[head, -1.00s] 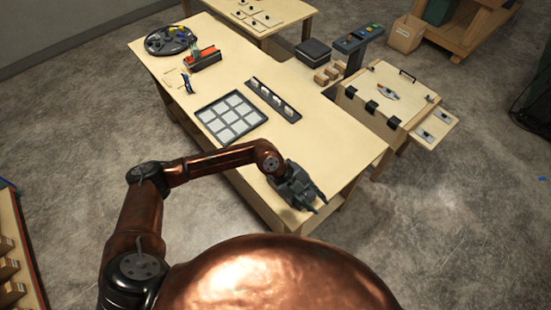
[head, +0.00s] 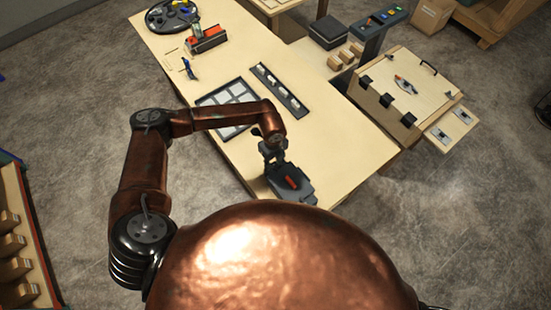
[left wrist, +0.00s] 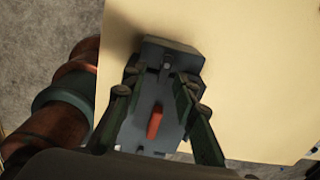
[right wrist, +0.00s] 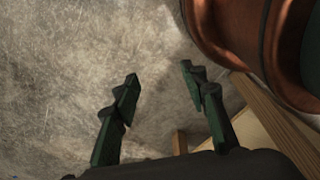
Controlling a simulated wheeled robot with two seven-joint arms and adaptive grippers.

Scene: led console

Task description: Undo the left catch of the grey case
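The grey case (head: 292,184) lies on the near corner of the wooden table (head: 345,135), with a red part on top. In the left wrist view the case (left wrist: 145,128) shows its red part (left wrist: 155,122) and a small pale catch-like piece (left wrist: 166,66) at its far end. My left gripper (head: 272,150) is above the case's far end. In the left wrist view its fingers (left wrist: 155,90) are apart, with the case below and between them; I cannot tell whether they touch it. My right gripper (right wrist: 160,76) is open and empty over the floor.
A tray of pale squares (head: 205,101) and a dark strip (head: 262,76) lie behind my left arm. A wooden box with black latches (head: 388,122) stands right.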

